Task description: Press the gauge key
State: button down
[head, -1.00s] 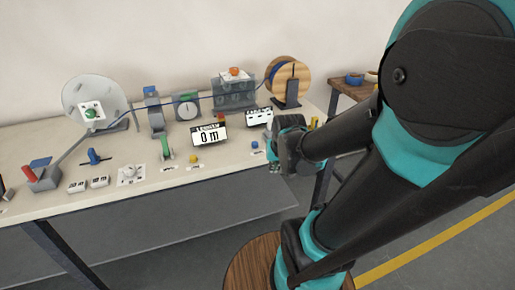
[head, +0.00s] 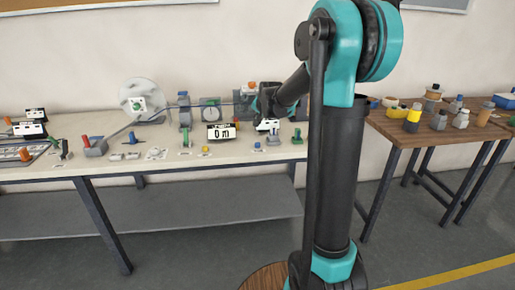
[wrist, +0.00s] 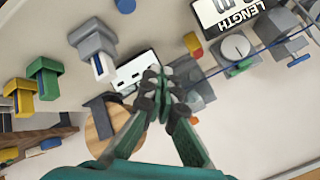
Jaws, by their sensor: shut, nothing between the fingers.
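No key carries a label I can read as the gauge key. A yellow key (head: 205,149) sits before the LENGTH display (head: 221,131), which reads 0 m; the wrist view also shows a yellow key (wrist: 193,42) and the display (wrist: 228,14). A blue key (head: 257,145) lies to its right. A second white display (head: 267,125) stands behind it; its face (wrist: 132,72) is partly behind my fingers in the wrist view. My gripper (wrist: 165,88) is shut and empty, above the bench. In the head view it is small and dark, its fingertips unclear.
A wooden table (head: 425,133) with containers is at right.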

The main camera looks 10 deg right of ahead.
aim_at(258, 144)
dwell(0.3)
jog(key=shift+f, duration=4.45)
jog(key=shift+f, duration=0.4)
jog(key=shift+f, duration=0.5)
jog(key=shift+r, duration=0.95)
jog(key=shift+r, duration=2.5)
